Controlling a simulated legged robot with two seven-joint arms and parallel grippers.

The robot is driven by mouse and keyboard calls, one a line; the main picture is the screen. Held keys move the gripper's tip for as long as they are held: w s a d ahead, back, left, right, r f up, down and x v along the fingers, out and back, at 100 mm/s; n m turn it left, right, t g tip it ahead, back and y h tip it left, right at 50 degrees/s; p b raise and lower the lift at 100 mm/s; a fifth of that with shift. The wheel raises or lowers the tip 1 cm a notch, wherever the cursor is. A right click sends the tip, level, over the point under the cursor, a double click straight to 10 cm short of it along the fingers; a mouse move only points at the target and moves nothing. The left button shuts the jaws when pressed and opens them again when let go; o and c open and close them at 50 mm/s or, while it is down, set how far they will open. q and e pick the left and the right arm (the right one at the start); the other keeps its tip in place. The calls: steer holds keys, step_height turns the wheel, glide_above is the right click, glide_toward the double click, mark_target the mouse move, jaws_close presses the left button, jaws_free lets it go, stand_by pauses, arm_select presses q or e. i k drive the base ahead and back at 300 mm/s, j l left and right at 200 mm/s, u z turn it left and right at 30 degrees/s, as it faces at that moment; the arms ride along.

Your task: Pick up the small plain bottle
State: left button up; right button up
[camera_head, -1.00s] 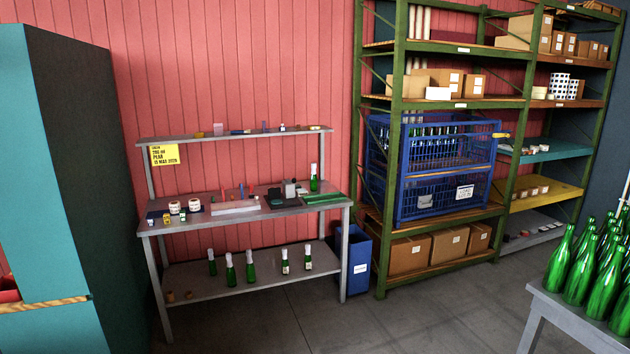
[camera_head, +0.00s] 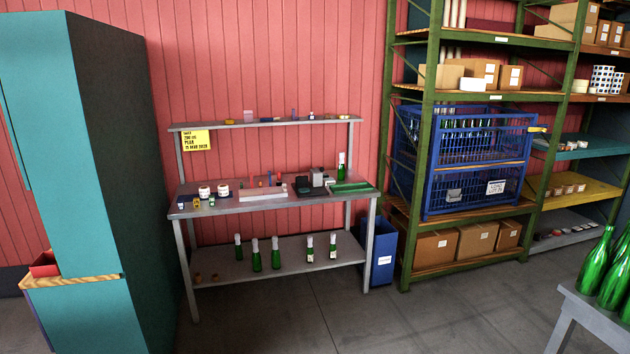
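Several green bottles with pale tops stand upright on the lower shelf of the grey workbench (camera_head: 190,208). On its left side are a bottle (camera_head: 238,250), another bottle (camera_head: 256,258) and a third bottle (camera_head: 275,257), with no label that I can make out. To their right, two bottles (camera_head: 310,252) (camera_head: 333,249) seem to carry pale labels. One more green bottle (camera_head: 341,170) stands on the worktop at the back right. The bottles are too small here to tell which is the small plain one. Neither of my grippers is in view.
A teal cabinet (camera_head: 75,130) stands at the left. A blue bin (camera_head: 384,255) stands right of the bench, beside a green rack (camera_head: 433,130) holding a blue crate (camera_head: 475,175). Large green bottles (camera_head: 612,275) stand on a table (camera_head: 590,315) at right. Floor before the bench is clear.

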mark_target(341, 169)
steer(key=i, duration=1.55)
steer(key=i+u, duration=0.1)
steer(key=i, duration=0.7)
steer(key=i+l, duration=0.15)
steer(key=i, duration=0.6)
steer(key=i+l, duration=0.1)
steer(key=i, duration=0.7)
steer(key=i+u, duration=0.1)
steer(key=i, duration=0.7)
